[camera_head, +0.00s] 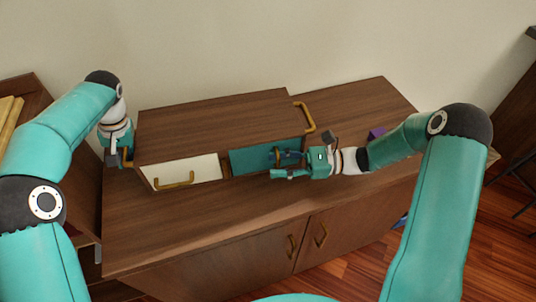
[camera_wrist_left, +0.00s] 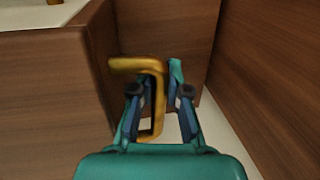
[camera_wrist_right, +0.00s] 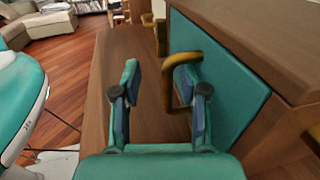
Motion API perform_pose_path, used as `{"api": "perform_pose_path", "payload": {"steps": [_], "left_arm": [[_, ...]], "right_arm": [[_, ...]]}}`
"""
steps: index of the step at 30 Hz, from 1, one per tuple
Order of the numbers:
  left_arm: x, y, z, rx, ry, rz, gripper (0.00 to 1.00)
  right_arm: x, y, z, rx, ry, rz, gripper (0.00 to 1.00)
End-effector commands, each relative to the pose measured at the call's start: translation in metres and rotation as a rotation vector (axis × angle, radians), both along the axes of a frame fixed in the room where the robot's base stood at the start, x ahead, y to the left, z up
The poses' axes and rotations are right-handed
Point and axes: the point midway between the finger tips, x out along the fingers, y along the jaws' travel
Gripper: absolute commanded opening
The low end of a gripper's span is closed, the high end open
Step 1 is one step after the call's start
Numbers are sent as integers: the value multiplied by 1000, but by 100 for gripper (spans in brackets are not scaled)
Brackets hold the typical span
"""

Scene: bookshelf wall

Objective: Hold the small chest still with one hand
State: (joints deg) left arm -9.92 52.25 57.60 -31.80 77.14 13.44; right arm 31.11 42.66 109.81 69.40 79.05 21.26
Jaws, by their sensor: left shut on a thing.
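The small chest (camera_head: 215,120) is a brown wooden box on the cabinet top, with a white drawer front (camera_head: 207,168) and a teal drawer front (camera_head: 243,160). My left gripper (camera_head: 122,160) is at the chest's left end. In the left wrist view its fingers (camera_wrist_left: 158,92) are shut on a brass side handle (camera_wrist_left: 136,65). My right gripper (camera_head: 280,163) is in front of the teal drawer. In the right wrist view its fingers (camera_wrist_right: 160,80) are apart, with the teal drawer's brass handle (camera_wrist_right: 172,64) at the right finger; contact cannot be told.
A brass handle (camera_head: 308,117) sticks out from the chest's right end. A purple object (camera_head: 376,132) lies behind my right forearm. The wooden cabinet top (camera_head: 230,220) is clear in front of the chest. A shelf unit with yellow items (camera_head: 12,112) stands at left.

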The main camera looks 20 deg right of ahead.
Motion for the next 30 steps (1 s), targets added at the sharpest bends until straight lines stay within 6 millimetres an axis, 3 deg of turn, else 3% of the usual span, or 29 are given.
{"api": "perform_pose_path", "payload": {"steps": [11, 24, 30], "left_arm": [[-1, 2, -5, 3, 9, 5, 0], [-1, 3, -5, 4, 7, 5, 0], [-1, 3, -4, 4, 6, 5, 0]], "right_arm": [[-2, -7, -1, -1, 0, 0, 43], [-19, -65, -2, 0, -2, -2, 43], [-23, -76, -2, 1, 0, 0, 43]]}}
